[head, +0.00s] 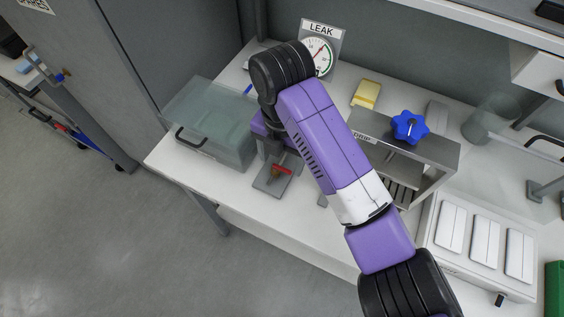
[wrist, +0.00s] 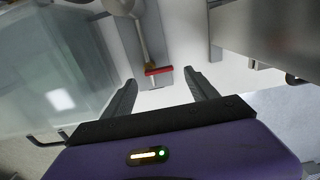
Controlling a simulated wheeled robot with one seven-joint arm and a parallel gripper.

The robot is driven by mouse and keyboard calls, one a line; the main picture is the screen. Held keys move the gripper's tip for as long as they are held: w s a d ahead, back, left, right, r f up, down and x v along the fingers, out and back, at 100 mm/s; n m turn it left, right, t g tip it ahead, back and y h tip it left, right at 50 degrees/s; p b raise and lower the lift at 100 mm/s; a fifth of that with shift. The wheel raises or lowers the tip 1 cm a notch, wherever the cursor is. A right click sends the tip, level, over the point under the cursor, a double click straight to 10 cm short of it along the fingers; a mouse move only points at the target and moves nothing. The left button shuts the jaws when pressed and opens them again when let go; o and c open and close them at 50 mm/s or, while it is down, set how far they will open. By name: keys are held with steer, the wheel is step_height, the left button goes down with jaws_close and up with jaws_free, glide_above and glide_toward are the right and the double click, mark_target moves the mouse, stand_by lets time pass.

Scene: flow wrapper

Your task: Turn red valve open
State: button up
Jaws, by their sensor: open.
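The red valve handle (head: 281,170) sits on a small grey mounting plate (head: 266,184) at the front of the white bench, left of the drip box. In the wrist view the red handle (wrist: 158,71) lies crosswise on a brass-coloured fitting at the end of a pale pipe (wrist: 139,35). My gripper (wrist: 163,89) is open and empty. Its two dark fingers point toward the handle, which shows between and just beyond the fingertips, apart from them. In the head view my purple arm hides part of the area behind the valve, and the fingertips cannot be made out clearly.
A clear lidded box (head: 207,125) stands close left of the valve. A metal box with a blue knob (head: 410,127) stands to the right. A LEAK gauge (head: 318,55) and a yellow block (head: 366,94) are behind. The bench's front edge is near the valve.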

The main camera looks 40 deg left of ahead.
mark_target(282, 170)
steer(key=shift+f, duration=1.3)
steer(key=c, duration=1.4)
steer(key=shift+o, duration=0.2)
